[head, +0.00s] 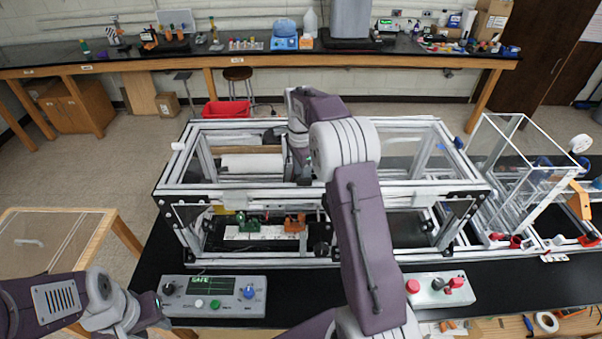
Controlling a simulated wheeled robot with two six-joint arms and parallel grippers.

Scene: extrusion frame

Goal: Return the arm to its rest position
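My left arm comes in at the lower left, and its dark gripper (148,308) is beside the left end of the grey control box, above the black bench top. Its fingers are too small and dark to tell whether they are open. My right arm rises from the bottom middle, bends at a white joint and reaches over the aluminium extrusion frame (400,190). Its end goes down into the frame's open top, near a white roll (250,163). My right gripper is mostly hidden behind my own arm, so its fingers cannot be made out.
The control box (213,296) has a screen reading "SAFE". A box with red buttons (440,290) is at the right front. Inside the frame, a green part (246,226) and an orange-brown part (295,223) sit on a white plate. A clear-walled frame (515,150) stands right.

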